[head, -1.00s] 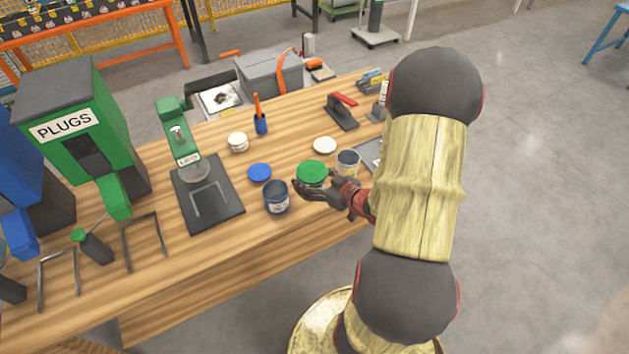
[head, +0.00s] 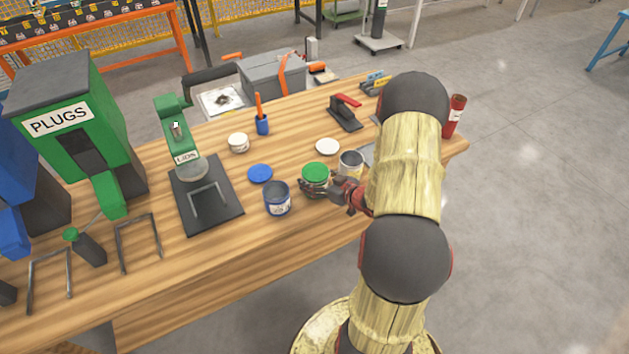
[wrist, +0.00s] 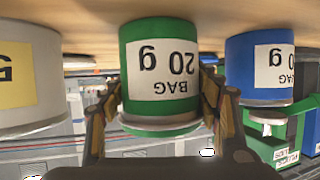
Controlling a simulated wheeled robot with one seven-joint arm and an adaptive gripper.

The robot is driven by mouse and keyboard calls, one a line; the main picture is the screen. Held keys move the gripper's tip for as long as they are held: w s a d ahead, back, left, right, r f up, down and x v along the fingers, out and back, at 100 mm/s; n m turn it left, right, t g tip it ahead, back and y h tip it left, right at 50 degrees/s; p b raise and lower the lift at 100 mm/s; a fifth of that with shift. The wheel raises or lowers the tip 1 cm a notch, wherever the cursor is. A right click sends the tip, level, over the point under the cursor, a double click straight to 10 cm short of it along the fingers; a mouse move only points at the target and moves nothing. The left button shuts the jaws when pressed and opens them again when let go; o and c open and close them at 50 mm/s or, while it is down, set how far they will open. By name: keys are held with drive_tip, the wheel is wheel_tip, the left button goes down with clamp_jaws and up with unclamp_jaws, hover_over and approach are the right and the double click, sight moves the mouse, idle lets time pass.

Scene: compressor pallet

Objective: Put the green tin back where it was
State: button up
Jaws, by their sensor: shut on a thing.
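The green tin (head: 315,174) has its green lid on top and is near the table's front edge, between the open blue tin (head: 277,199) and the open pale tin (head: 351,163). My gripper (head: 318,188) is shut around the green tin from the front. The wrist view is upside down; it shows the green tin (wrist: 160,70) with its "BAG 20 g" label between the two fingers of my gripper (wrist: 157,103). The blue tin (wrist: 260,65) and pale tin (wrist: 28,75) flank it. I cannot tell whether the green tin's base touches the table.
A blue lid (head: 260,173) and a white lid (head: 327,146) lie on the wooden table (head: 185,270). A small white tub (head: 238,142) stands behind. The scale-like stand (head: 207,212) is at left. A red-handled clamp (head: 345,112) is at the back.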

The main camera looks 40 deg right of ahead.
drive_tip(key=shift+r, duration=0.1)
drive_tip(key=shift+f, duration=0.2)
drive_tip(key=o, duration=1.3)
drive_tip(key=shift+c, duration=0.2)
drive_tip(key=shift+o, duration=0.2)
drive_tip(key=shift+r, duration=0.1)
